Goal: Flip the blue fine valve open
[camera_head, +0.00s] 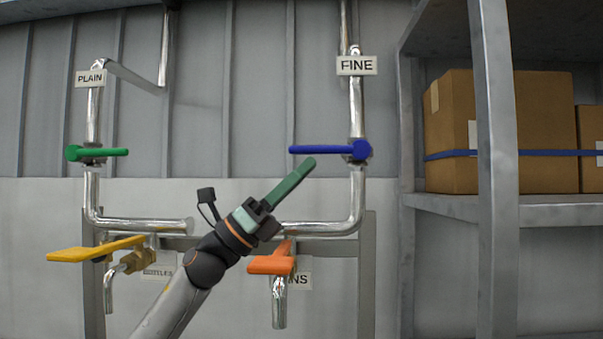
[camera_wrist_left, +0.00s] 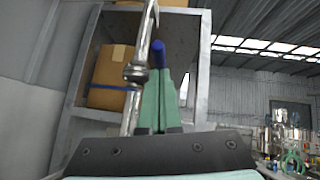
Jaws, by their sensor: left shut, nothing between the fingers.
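The blue fine valve handle (camera_head: 322,150) lies horizontal under the FINE sign (camera_head: 357,65). It points left from its pivot on the vertical steel pipe (camera_head: 356,105), crosswise to that pipe. My left gripper (camera_head: 309,162) comes up from below left, with its green fingers shut and empty. Its tips are just below the handle's left half in the head view; I cannot tell if they touch it. In the left wrist view the blue handle (camera_wrist_left: 157,50) shows end-on just beyond the shut fingertips (camera_wrist_left: 165,75). My right gripper is in neither view.
A green valve handle (camera_head: 105,152) sits on the PLAIN pipe at left. A yellow handle (camera_head: 85,250) and an orange handle (camera_head: 270,264) are lower, near my left arm. A metal shelf (camera_head: 497,170) with cardboard boxes (camera_head: 545,120) stands to the right.

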